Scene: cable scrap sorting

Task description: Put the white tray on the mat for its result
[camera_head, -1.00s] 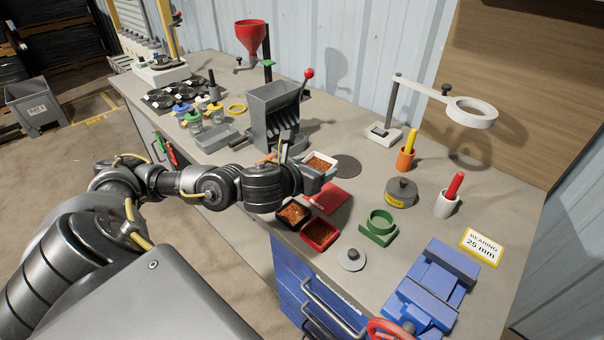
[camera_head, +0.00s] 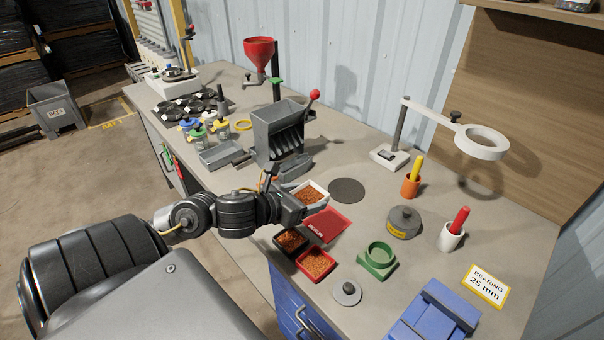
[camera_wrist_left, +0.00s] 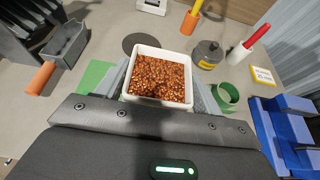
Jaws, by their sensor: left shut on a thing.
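The white tray (camera_head: 313,194), full of copper-coloured granules, is in my left gripper (camera_head: 297,204). In the left wrist view the tray (camera_wrist_left: 133,53) sits between the two grey fingers, which are shut on it from either side. A red mat (camera_head: 328,226) lies just in front and right of the tray. A green mat (camera_wrist_left: 97,76) shows partly at the tray's left in the left wrist view. I cannot tell how high the tray is above the bench. My right gripper is not in view.
A black tray (camera_head: 280,247) and a red tray (camera_head: 302,265), both with granules, stand at the bench's front edge. A dark round pad (camera_head: 348,190) lies behind the red mat. The grey hopper (camera_head: 277,135) stands behind my gripper. A green ring holder (camera_head: 378,258) is at the right.

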